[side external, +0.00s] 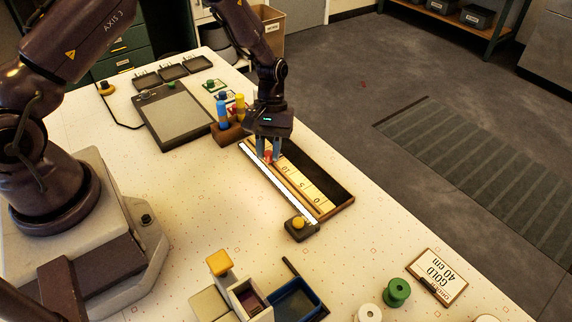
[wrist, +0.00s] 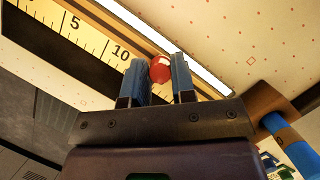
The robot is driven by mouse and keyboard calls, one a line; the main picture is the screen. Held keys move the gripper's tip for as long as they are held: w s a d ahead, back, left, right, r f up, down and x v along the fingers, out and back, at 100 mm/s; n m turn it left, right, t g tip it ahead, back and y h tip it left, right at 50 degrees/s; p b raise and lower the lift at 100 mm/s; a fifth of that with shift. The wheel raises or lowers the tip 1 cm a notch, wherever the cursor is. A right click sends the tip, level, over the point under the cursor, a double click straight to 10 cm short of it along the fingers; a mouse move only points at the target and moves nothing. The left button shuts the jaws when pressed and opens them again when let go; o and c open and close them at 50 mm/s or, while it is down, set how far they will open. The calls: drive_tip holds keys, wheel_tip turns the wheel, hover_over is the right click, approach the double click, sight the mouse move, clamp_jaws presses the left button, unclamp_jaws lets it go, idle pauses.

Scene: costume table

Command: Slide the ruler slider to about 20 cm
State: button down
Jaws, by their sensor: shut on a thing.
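The ruler (side external: 301,183) lies in a dark wooden frame on the table, with the marks 0, 5 and 10 readable in the side view. It also shows in the wrist view (wrist: 90,38), with 5 and 10 readable. The red slider (side external: 268,155) sits on the ruler past the 10 mark; in the wrist view the red slider (wrist: 161,68) is between my fingers. My gripper (side external: 268,147) reaches down from above and is shut on the slider. The fingers (wrist: 160,80) hide the ruler marks around it. The exact reading under the slider is hidden.
A bright white strip (side external: 276,181) runs along the ruler's near side, ending by a box with a yellow button (side external: 298,223). A wooden holder (side external: 229,133) with blue and yellow pegs stands close beyond the ruler's far end.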

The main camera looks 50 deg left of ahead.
drive_tip(key=shift+a, duration=2.05)
drive_tip(key=c, duration=1)
unclamp_jaws()
drive_tip(key=v, duration=1.3)
